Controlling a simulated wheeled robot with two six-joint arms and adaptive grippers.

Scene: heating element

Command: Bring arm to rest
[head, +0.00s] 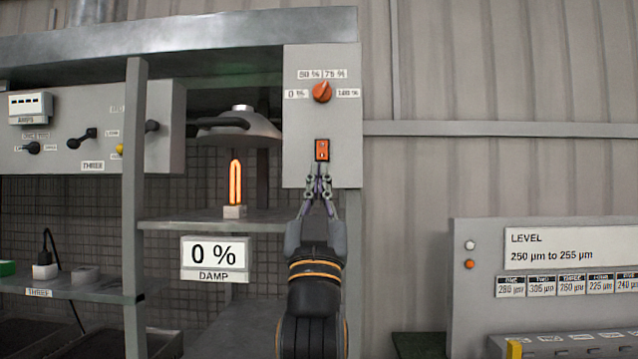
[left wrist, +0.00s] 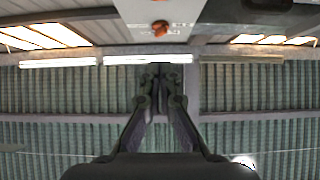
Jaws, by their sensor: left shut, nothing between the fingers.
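My left gripper (head: 318,188) is in the middle of the head view, pointing up, with its fingertips close together just below an orange switch (head: 322,150) on a grey panel (head: 301,118). Whether the fingertips touch the switch or panel I cannot tell. Above the switch is an orange knob (head: 322,92) with percent labels around it. In the left wrist view the gripper (left wrist: 160,75) shows shut and empty, with the knob (left wrist: 160,28) beyond it at the top. My right gripper is not in view.
Left of the panel, a glowing orange heating element (head: 235,182) stands on a shelf (head: 180,224) under a metal hood (head: 240,127). A "0 % DAMP" sign (head: 214,258) hangs below. A grey "LEVEL" console (head: 480,290) stands at the right. Bare wall lies between panel and console.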

